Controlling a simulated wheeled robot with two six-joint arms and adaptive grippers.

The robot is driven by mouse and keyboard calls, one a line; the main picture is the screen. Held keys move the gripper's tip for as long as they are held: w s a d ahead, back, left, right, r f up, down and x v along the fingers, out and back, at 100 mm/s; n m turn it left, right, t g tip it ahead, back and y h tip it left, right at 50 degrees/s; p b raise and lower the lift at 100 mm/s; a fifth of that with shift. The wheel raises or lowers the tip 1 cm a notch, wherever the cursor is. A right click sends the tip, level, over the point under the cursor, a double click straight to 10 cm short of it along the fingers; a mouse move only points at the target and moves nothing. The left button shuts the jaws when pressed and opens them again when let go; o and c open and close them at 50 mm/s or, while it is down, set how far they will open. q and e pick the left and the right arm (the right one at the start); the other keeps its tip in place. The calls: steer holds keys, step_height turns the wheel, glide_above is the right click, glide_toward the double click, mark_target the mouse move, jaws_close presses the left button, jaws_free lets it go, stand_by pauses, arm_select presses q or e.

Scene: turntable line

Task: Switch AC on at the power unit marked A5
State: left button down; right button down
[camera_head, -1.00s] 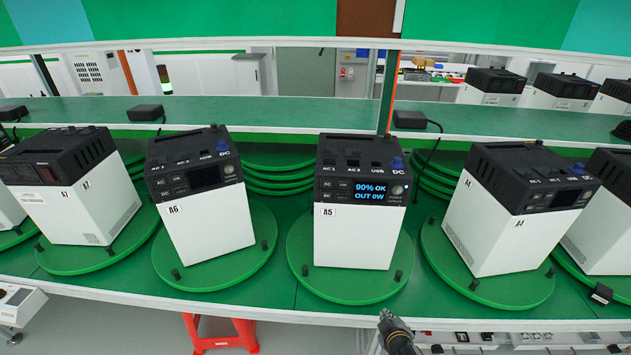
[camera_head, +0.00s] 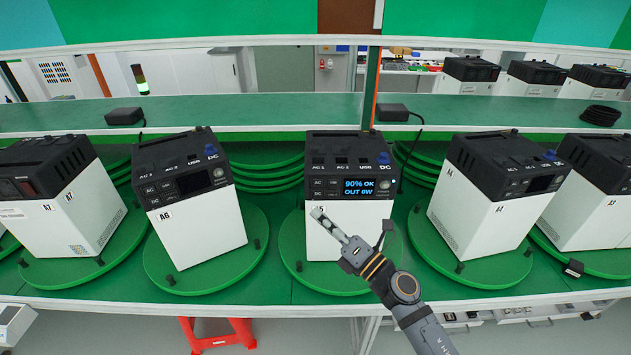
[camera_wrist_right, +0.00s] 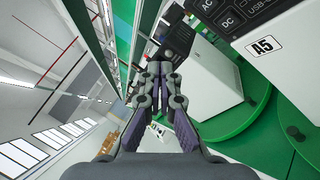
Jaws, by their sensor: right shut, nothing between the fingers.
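The power unit marked A5 (camera_head: 333,238) stands on a round green turntable (camera_head: 345,283) in the middle of the head view. It has a white body and a black top. Its lit display (camera_head: 367,188) reads "90% OK, OUT 0W". The AC button (camera_head: 318,183) is at the left of its front panel. My right gripper (camera_head: 318,212) is shut and empty, its tip in front of the white front, below the AC button, partly covering the A5 label. The right wrist view shows the A5 label (camera_wrist_right: 263,46) and AC button (camera_wrist_right: 208,5) right of the fingers (camera_wrist_right: 161,70). My left gripper is out of view.
Unit A6 (camera_head: 196,228) stands to the left and unit A4 (camera_head: 475,215) to the right, each on its own green turntable. A green shelf (camera_head: 240,112) with black adapters runs behind. A red stool (camera_head: 217,330) is below the table edge.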

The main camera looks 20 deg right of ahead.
steer(key=shift+d, duration=0.1)
glide_toward(309, 179)
steer(key=w+a, duration=0.2)
steer(key=a, duration=0.1)
steer(key=shift+w+d+r+b, duration=0.1)
steer(key=shift+w+r+b, duration=0.3)
steer(key=shift+w, duration=0.3)
steer(key=shift+w+r, duration=0.1)
stand_by(1.1)
steer(key=shift+w+d, duration=0.15)
steer(key=shift+w, duration=0.15)
steer(key=shift+w+d, duration=0.1)
steer(key=shift+w, duration=0.2)
stand_by(0.8)
steer(key=shift+s, duration=0.15)
steer(key=shift+s+a, duration=0.25)
steer(key=shift+s, duration=0.35)
